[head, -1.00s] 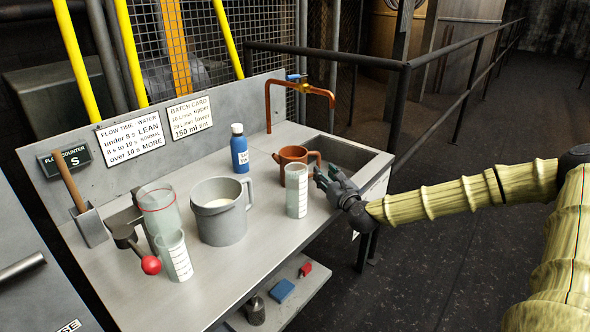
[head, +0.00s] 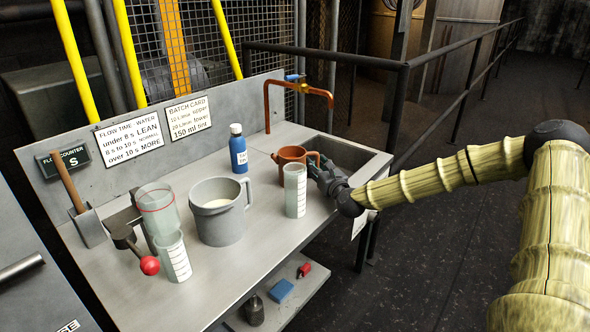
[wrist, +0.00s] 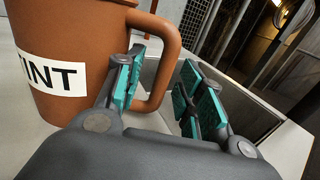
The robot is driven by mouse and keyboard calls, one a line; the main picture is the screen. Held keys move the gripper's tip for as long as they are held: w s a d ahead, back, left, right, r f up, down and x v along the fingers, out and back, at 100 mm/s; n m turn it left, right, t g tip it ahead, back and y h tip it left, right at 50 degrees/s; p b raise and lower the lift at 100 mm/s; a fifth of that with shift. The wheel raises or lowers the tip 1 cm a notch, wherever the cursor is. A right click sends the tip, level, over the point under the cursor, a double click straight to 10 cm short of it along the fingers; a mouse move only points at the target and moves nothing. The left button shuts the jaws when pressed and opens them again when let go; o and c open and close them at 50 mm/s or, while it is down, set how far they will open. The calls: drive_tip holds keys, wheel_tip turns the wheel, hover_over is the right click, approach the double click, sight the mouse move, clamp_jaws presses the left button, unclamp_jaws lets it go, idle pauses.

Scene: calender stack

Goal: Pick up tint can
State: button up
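The tint can is a brown-orange mug-like can (head: 288,172) with a side handle, upright on the bench beside the sink. In the wrist view the can (wrist: 62,35) fills the upper left, with a white label reading "INT" in part. Its handle (wrist: 170,55) points toward my gripper. My gripper (head: 317,167) is at the handle side of the can in the head view. In the wrist view my gripper (wrist: 160,92) is open, with teal pads on either side of the handle. The handle is between the fingers, and a gap shows to the right pads.
A clear graduated cylinder (head: 295,198) stands just in front of the can. A grey jug (head: 218,222), a blue bottle (head: 239,155) and more clear vessels (head: 174,258) stand to the left. The sink (head: 345,152) and orange tap (head: 300,88) are behind.

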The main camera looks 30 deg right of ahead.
clamp_jaws()
drive_tip(key=shift+r, duration=0.25)
idle(0.3)
